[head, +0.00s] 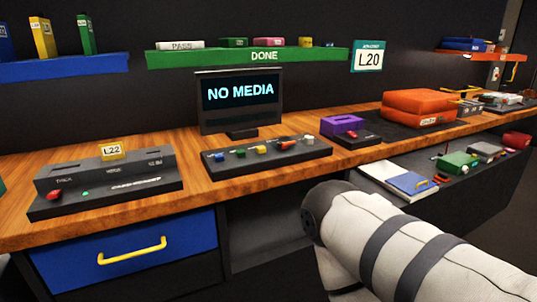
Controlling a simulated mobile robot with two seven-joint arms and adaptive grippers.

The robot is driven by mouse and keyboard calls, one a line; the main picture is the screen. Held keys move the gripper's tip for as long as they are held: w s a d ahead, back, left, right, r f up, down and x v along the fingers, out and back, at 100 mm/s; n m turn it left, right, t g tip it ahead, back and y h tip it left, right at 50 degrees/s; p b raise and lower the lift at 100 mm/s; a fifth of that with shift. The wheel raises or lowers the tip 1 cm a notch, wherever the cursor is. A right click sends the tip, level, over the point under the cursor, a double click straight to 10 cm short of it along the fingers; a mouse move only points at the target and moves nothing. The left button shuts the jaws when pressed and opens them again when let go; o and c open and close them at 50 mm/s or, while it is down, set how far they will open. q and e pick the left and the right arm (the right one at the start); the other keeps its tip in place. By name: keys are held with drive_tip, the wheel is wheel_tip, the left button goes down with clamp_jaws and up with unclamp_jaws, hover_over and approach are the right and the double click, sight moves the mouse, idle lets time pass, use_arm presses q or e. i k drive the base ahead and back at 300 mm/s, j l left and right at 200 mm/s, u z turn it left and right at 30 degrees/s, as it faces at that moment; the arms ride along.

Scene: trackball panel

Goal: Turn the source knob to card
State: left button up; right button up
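A monitor (241,95) reading "NO MEDIA" stands at the back of the wooden bench. In front of it is a dark panel (285,163) with several small coloured controls: blue, green, yellow and red. At the left is a dark unit (105,185) with a row of small labels too small to read for certain, a red control (54,195) and a green one (85,193) along its front. I cannot tell which control is the source knob or where it points. Neither gripper shows; only a pale arm link of mine comes in from the lower right.
A yellow L22 tag (112,151) stands on the left unit. A purple item (342,124) and red cases (419,107) are farther right. Below are a blue drawer (125,255) with a yellow handle and a lower shelf holding a blue-and-white folder (399,180). Shelves run along the wall.

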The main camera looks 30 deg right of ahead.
sight(308, 139)
drive_tip(key=i+z, duration=0.1)
drive_tip(key=z, duration=0.3)
drive_tip(key=i+l+z, duration=0.1)
drive_tip(key=z, duration=0.3)
drive_tip(key=i+z, duration=0.1)
drive_tip(key=z, duration=0.3)
drive_tip(key=i+z, duration=0.1)
drive_tip(key=z, duration=0.3)
